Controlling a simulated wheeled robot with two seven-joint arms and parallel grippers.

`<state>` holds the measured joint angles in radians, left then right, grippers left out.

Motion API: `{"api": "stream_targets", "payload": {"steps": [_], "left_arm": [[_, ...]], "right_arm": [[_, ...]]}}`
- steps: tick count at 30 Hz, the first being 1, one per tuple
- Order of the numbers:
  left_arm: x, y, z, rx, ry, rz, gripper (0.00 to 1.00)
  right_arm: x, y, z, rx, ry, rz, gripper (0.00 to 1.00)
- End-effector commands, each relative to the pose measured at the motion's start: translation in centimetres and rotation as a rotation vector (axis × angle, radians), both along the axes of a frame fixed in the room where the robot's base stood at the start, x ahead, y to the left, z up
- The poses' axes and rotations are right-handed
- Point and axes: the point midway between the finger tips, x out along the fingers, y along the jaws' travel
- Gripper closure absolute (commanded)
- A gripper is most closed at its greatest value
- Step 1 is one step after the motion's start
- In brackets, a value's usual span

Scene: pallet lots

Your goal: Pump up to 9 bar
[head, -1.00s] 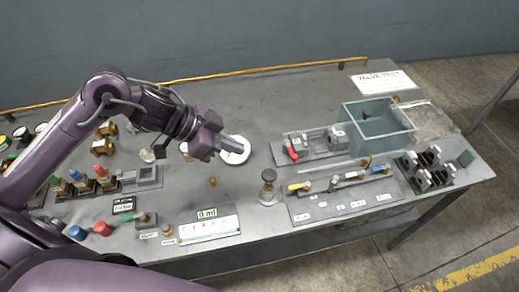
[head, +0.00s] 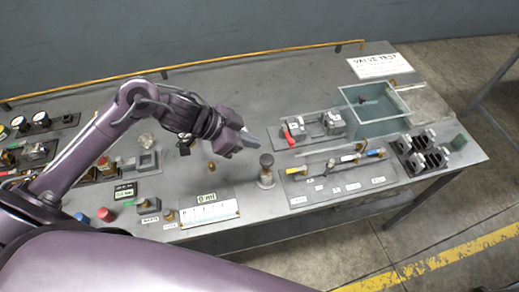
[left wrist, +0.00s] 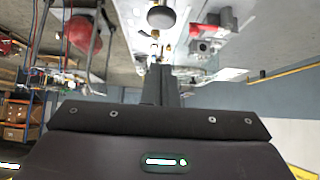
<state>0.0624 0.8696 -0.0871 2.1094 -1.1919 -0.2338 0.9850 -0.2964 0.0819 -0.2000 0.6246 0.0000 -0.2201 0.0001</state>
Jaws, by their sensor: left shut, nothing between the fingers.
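The hand pump (head: 266,170), a short post with a dark round knob on a pale base, stands upright at the middle front of the bench. My left gripper (head: 256,141) is shut and empty, just above and left of the knob in the head view, apart from it there. In the left wrist view the shut fingers (left wrist: 161,84) point towards a dark round knob (left wrist: 160,17). A small display (head: 124,191) with a green reading sits at the left front; its digits are too small to read. My right gripper is not in view.
Right of the pump is a valve panel (head: 338,188) with coloured levers. Behind it are a red-handled valve fixture (head: 312,128) and a clear-walled tank (head: 376,108). A "0 ml" scale (head: 208,209) lies left of the pump. Dial gauges (head: 41,120) stand far left.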

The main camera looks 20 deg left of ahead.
Motion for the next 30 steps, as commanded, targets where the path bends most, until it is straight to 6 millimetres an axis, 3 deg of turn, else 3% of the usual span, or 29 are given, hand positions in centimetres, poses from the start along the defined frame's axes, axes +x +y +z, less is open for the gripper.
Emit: {"api": "stream_targets", "payload": {"steps": [5, 12, 26, 30], "left_arm": [[1.3, -2.2, -2.5, -0.003, 0.004, 0.001, 1.0], [1.2, -2.0, -5.6, -0.001, 0.003, 0.0, 1.0], [1.2, -2.0, -6.4, 0.001, 0.0, -0.001, 1.0], [1.2, -1.9, -8.0, 0.002, 0.003, -0.001, 1.0]], "right_arm": [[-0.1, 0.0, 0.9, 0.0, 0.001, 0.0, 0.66], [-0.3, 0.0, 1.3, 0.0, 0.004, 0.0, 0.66], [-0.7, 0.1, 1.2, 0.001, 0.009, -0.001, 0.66], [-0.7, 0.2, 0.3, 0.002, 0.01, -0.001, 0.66]]}}
